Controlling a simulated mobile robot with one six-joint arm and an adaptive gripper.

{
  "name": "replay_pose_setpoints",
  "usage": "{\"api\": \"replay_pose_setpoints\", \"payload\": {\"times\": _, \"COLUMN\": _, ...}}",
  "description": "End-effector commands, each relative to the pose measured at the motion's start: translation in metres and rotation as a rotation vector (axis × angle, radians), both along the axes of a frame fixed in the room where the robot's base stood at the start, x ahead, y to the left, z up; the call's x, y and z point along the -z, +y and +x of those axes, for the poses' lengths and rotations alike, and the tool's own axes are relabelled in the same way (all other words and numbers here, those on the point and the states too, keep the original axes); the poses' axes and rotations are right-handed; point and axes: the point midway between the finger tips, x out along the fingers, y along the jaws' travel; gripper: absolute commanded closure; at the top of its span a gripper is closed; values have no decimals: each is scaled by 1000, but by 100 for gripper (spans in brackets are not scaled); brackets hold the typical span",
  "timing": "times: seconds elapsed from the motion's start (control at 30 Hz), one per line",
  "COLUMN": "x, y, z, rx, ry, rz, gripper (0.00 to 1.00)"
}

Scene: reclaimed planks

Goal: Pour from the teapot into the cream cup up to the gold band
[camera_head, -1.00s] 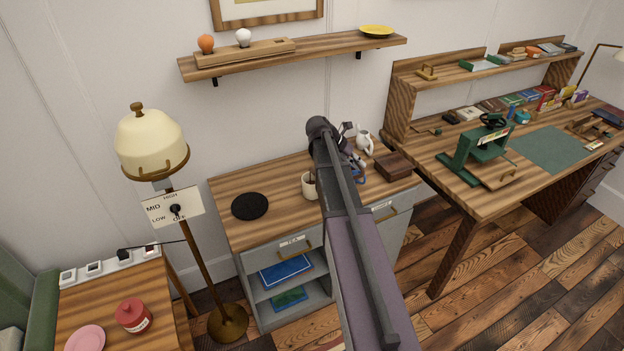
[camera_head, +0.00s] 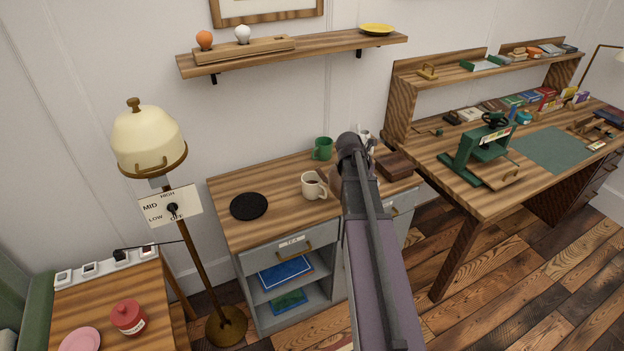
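The cream cup (camera_head: 311,189) stands upright on the wooden top of the grey cabinet, with its handle to the right. Dark brown liquid shows inside it; I cannot make out the gold band. A rounded brown thing (camera_head: 336,179) shows just right of the cup, mostly hidden behind my arm; I cannot tell whether it is the teapot. A white jug-like vessel (camera_head: 364,132) shows in part behind my arm, near the wall. My gripper is hidden behind my own arm, so its fingers and any grip do not show.
A green mug (camera_head: 322,149) stands behind the cup. A black round mat (camera_head: 249,206) lies to its left, with bare cabinet top (camera_head: 235,183) around it. A brown box (camera_head: 397,165) sits at the right. A lamp (camera_head: 150,140) stands left; a wall shelf (camera_head: 300,57) hangs above.

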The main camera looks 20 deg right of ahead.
Motion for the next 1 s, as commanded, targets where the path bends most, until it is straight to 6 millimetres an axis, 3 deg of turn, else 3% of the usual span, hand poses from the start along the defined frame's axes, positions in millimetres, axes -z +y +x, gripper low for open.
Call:
{"api": "replay_pose_setpoints", "payload": {"times": 0.47, "x": 4, "y": -3, "z": -6, "rx": 2, "ry": -29, "rz": 18, "gripper": 100}}
{"api": "replay_pose_setpoints", "payload": {"times": 1.0, "x": 46, "y": -13, "z": -24, "rx": 5, "ry": -182, "rz": 110, "gripper": 100}}
